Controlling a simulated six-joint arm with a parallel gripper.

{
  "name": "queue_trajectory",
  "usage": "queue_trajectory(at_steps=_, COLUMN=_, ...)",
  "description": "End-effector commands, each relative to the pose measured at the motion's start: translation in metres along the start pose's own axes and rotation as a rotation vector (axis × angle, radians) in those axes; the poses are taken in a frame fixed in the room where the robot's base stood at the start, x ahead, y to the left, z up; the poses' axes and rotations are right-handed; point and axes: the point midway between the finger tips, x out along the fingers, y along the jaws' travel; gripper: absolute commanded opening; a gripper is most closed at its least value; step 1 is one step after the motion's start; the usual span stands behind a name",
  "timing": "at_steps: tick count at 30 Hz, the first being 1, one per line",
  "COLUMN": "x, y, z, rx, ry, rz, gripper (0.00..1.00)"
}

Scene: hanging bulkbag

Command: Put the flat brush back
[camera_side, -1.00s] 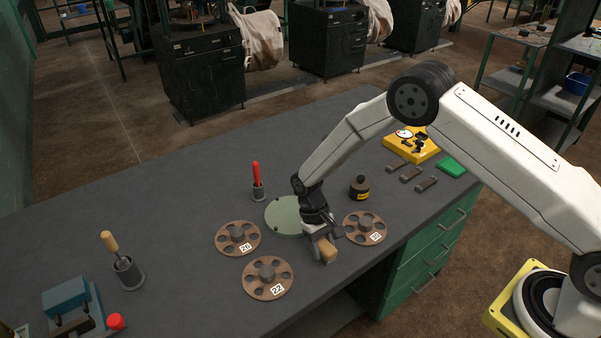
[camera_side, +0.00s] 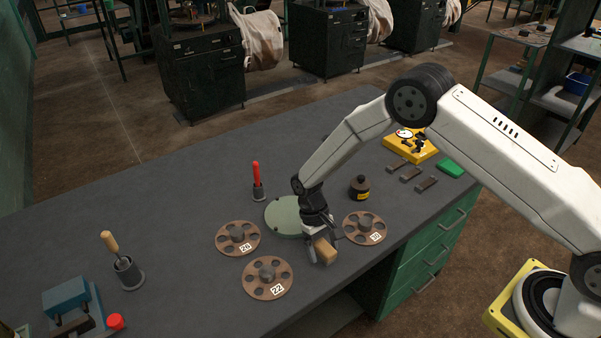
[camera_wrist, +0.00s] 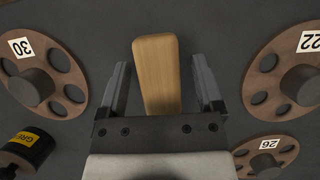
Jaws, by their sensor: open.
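A flat, pale wooden piece, seemingly the flat brush (camera_side: 325,250), lies on the dark bench top near its front edge. In the wrist view, its tapered wooden body (camera_wrist: 157,75) stands between my two fingers; its lower end is hidden behind the gripper's palm, and no bristles show. My gripper (camera_side: 321,243) is low over it. The wrist view shows my gripper (camera_wrist: 161,68) open, with a dark gap on each side of the wood.
Brown discs 26 (camera_side: 238,250), 22 (camera_side: 254,290) and 30 (camera_side: 352,238) surround the gripper. A green round plate (camera_side: 282,217) lies behind. A cup (camera_side: 129,278) holds a wooden-handled tool; another (camera_side: 258,193) holds a red-handled one. A black-and-yellow weight (camera_side: 359,190) stands nearby.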

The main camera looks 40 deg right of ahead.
Motion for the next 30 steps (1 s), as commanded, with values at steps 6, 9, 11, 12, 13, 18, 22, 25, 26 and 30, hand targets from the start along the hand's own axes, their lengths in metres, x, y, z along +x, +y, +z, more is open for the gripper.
queue_trajectory(at_steps=6, x=-0.012, y=0.0, z=0.0, rx=0.0, ry=0.002, rz=-0.001, gripper=0.85)
queue_trajectory(at_steps=9, x=-0.023, y=0.0, z=0.0, rx=0.0, ry=0.003, rz=-0.001, gripper=0.85)
queue_trajectory(at_steps=11, x=-0.032, y=0.0, z=0.0, rx=0.0, ry=0.004, rz=-0.001, gripper=0.85)
queue_trajectory(at_steps=12, x=-0.038, y=0.0, z=0.0, rx=0.0, ry=0.003, rz=-0.001, gripper=0.85)
queue_trajectory(at_steps=13, x=-0.043, y=0.0, z=0.0, rx=0.0, ry=0.004, rz=-0.001, gripper=0.85)
queue_trajectory(at_steps=18, x=-0.071, y=0.0, z=0.0, rx=0.0, ry=0.004, rz=-0.002, gripper=0.85)
queue_trajectory(at_steps=22, x=-0.091, y=0.0, z=0.0, rx=0.0, ry=0.003, rz=-0.001, gripper=0.85)
queue_trajectory(at_steps=25, x=-0.104, y=0.0, z=0.0, rx=0.0, ry=0.002, rz=-0.001, gripper=0.85)
queue_trajectory(at_steps=26, x=-0.107, y=0.0, z=0.0, rx=0.0, ry=0.002, rz=-0.001, gripper=0.85)
queue_trajectory(at_steps=30, x=-0.118, y=0.0, z=0.001, rx=0.0, ry=0.001, rz=-0.001, gripper=0.85)
